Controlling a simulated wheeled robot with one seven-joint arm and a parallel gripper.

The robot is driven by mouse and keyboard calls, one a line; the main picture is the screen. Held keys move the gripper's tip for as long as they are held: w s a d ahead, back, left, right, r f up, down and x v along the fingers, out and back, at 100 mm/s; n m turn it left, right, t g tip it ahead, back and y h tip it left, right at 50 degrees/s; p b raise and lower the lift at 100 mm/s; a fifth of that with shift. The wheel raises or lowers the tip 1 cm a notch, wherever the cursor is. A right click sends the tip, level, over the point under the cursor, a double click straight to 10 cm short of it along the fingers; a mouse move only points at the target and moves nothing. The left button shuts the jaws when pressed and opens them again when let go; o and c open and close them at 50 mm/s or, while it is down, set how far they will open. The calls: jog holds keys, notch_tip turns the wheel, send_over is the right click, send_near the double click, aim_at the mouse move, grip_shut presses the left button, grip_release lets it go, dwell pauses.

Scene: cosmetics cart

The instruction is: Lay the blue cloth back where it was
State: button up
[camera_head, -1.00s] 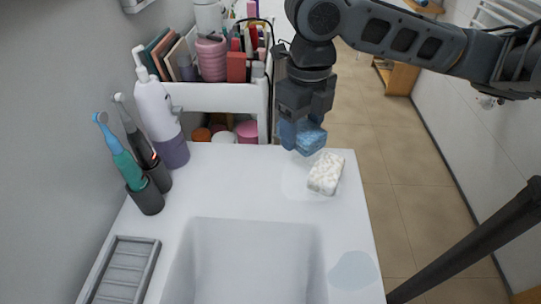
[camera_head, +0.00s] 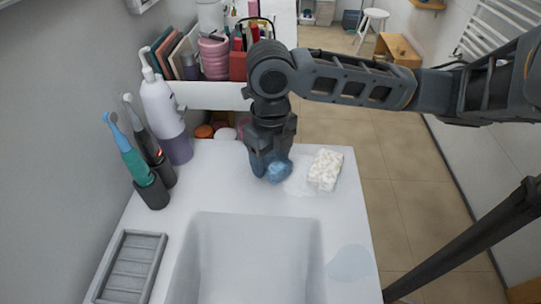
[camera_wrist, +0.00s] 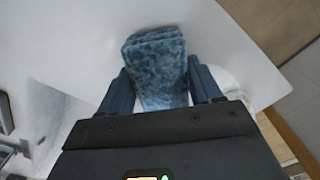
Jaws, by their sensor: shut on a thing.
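The blue cloth (camera_head: 280,173), a folded mottled-blue bundle, is between the fingers of my gripper (camera_head: 268,160), which is shut on it. In the head view it is low over the counter, behind the sink and left of a white patterned block (camera_head: 325,170). I cannot tell whether it touches the counter. In the wrist view the cloth (camera_wrist: 155,60) sticks out past the two fingers of my gripper (camera_wrist: 160,82). A pale damp patch (camera_head: 298,184) lies between the cloth and the block; another pale bluish patch (camera_head: 351,263) lies right of the sink.
The sink basin (camera_head: 255,260) opens in front. Toothbrushes in dark holders (camera_head: 152,192) and a pump bottle (camera_head: 160,105) stand at left, near a grey ribbed tray (camera_head: 130,265). A crowded cosmetics cart (camera_head: 205,95) stands behind. The counter's right edge drops to the floor.

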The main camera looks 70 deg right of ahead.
aim_at(273, 160)
jog(key=shift+s+a+f, duration=0.1)
jog(key=o, duration=0.9)
jog(key=shift+s+a, duration=0.15)
jog(key=shift+s, duration=0.1)
jog(key=shift+o, duration=0.2)
notch_tip(273, 160, up, 12)
